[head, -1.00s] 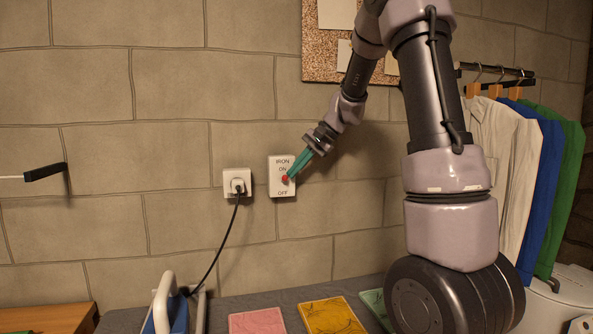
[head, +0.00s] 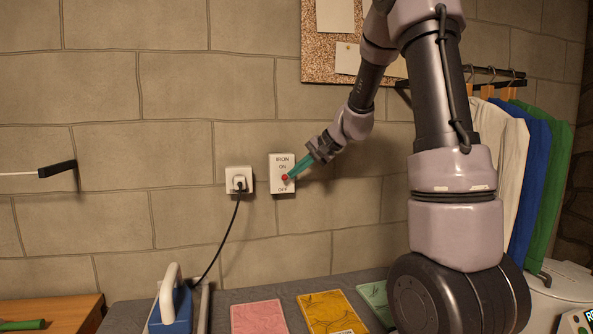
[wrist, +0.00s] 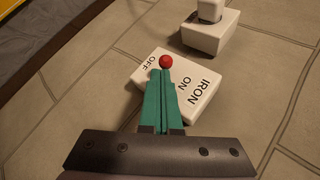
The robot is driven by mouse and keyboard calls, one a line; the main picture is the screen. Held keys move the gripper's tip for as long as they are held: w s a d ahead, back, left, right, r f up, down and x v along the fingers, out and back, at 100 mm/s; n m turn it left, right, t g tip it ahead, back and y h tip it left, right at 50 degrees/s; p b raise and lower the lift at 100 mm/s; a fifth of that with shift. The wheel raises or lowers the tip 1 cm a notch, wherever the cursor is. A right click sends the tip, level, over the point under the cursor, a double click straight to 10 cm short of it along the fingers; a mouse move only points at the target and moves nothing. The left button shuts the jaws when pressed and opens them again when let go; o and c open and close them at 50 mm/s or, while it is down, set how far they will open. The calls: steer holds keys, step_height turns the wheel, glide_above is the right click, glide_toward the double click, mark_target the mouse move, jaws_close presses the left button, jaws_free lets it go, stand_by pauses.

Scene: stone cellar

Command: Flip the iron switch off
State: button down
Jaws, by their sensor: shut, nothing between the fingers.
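The iron switch (head: 282,162) is a white wall plate marked IRON, ON and OFF, with a red-tipped lever (head: 285,177). In the wrist view the plate (wrist: 196,86) shows with the red ball (wrist: 166,61) beside the OFF label, just beyond my fingertips. My gripper (head: 293,173) is shut and empty, its green fingers pressed together. The fingertips (wrist: 162,75) are at the red ball and look to be touching it or very close; I cannot tell which.
A socket (head: 238,180) with a plugged-in black cord is left of the switch. Below are a blue iron (head: 183,308) and pink, yellow and green folded cloths on a grey board (head: 240,293). A cork board (head: 318,47) hangs above; clothes hang at right.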

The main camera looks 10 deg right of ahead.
steer(key=shift+s+f, duration=0.35)
steer(key=shift+f, duration=0.35)
steer(key=shift+r, duration=0.15)
steer(key=shift+r, duration=0.7)
